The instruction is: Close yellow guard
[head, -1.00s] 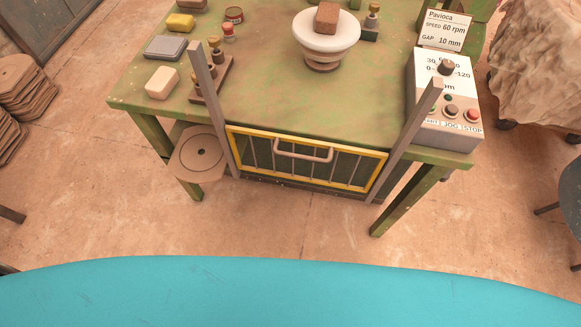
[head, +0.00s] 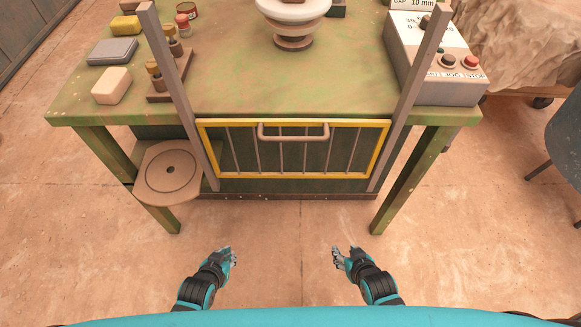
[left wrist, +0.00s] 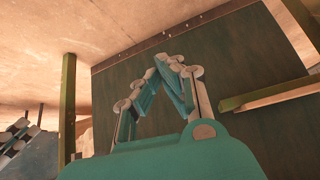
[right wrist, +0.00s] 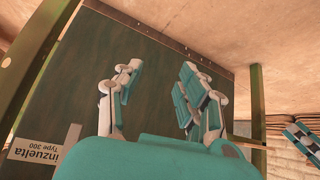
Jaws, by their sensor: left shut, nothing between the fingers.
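The yellow guard (head: 290,176) is a yellow frame with grey upright bars and a pinkish handle (head: 293,138) near its top edge. It sits low between two slanted grey posts, in front of the green table and below its top. My left gripper (head: 229,252) is low in front of the table, apart from the guard; in the left wrist view (left wrist: 168,62) its fingers meet with nothing between them. My right gripper (head: 342,251) is at a similar place to the right, also apart; in the right wrist view (right wrist: 158,70) its fingers are spread and empty.
The green table (head: 240,85) carries a white bowl (head: 293,8), a control box (head: 437,70) at right and small items at left. A round seat (head: 170,172) juts out left of the guard. The floor in front of the guard is clear.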

